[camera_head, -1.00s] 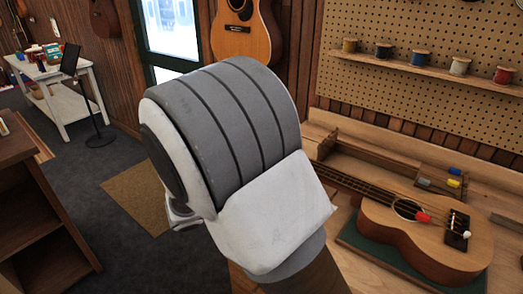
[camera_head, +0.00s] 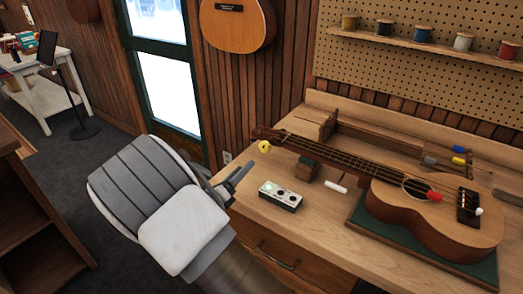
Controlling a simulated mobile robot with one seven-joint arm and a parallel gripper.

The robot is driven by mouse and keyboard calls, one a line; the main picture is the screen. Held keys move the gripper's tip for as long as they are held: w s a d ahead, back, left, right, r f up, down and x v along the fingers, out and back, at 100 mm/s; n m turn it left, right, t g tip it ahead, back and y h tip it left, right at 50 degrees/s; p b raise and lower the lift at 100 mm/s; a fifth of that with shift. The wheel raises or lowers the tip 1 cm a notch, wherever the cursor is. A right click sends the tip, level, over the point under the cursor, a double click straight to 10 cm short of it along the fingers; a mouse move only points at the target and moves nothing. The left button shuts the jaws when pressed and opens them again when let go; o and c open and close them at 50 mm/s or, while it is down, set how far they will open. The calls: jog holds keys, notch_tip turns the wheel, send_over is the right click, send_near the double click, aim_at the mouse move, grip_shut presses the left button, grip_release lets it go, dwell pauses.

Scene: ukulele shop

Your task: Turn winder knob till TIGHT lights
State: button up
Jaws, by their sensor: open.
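The ukulele (camera_head: 432,216) lies on the workbench, its neck pointing left. A small yellow knob (camera_head: 264,146), which looks like the winder knob, sits at its headstock (camera_head: 272,134). A small pale box (camera_head: 281,196) on the bench has a row of round lamps on top. The leftmost looks pale green and the others dark; no label is legible. My gripper (camera_head: 240,181) is open and empty, left of the box and lower in the picture than the yellow knob, apart from both. My wrist partly hides the fingers.
The workbench (camera_head: 310,232) has a drawer with a handle below its top. A dark block (camera_head: 307,167) supports the neck, with a white stick (camera_head: 336,187) beside it. The ukulele body rests on a green mat (camera_head: 377,238). Thread spools line a shelf (camera_head: 425,46).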

aim_at(263, 149)
jog(key=x, duration=1.1)
jog(key=shift+w+d, duration=0.1)
jog(key=shift+w, duration=0.05)
grip_shut()
